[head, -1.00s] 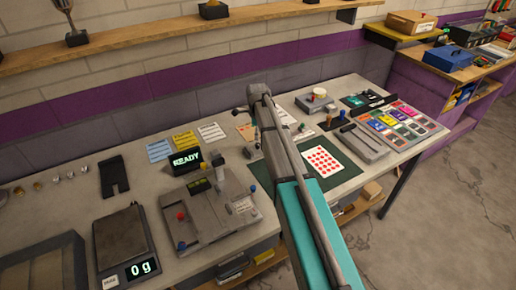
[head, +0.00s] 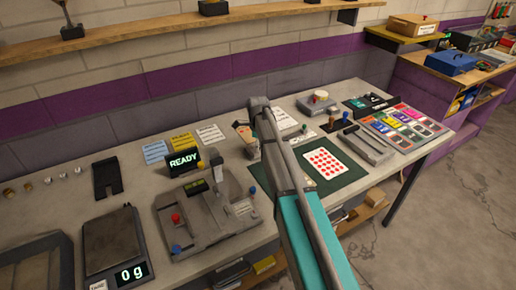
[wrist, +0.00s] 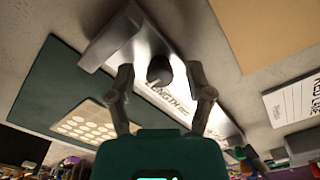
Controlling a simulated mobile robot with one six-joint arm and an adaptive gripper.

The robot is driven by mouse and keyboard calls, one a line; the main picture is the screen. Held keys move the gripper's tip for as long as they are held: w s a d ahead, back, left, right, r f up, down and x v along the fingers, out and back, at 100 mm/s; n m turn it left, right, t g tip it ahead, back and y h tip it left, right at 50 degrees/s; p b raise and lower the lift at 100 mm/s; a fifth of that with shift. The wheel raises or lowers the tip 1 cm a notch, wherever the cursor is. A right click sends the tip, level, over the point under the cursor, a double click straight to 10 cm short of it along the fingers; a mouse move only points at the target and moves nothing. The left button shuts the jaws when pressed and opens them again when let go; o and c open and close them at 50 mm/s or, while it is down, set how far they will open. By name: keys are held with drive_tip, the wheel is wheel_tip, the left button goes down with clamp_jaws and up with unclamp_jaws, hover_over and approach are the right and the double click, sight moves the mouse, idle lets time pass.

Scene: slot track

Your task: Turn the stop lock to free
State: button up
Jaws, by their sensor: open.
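In the wrist view a slanted grey metal piece marked "LENGTH" (wrist: 190,104) lies beneath my gripper (wrist: 160,74). A dark rounded knob (wrist: 159,68) stands up from it, between my two spread fingers. The fingers look apart from the knob, one on each side, and my gripper is open and empty. The knob may be the stop lock; I cannot read its setting.
A dark green mat (head: 350,172) with a red-dotted card (head: 324,164) lies right of my arm. Left of it stand the grey "READY" device (head: 205,222) and a scale reading 0 g (head: 112,240). Paper cards (head: 182,142) lie behind. Trays and tools crowd the table's right end.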

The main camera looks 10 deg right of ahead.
idle(0.3)
clamp_jaws()
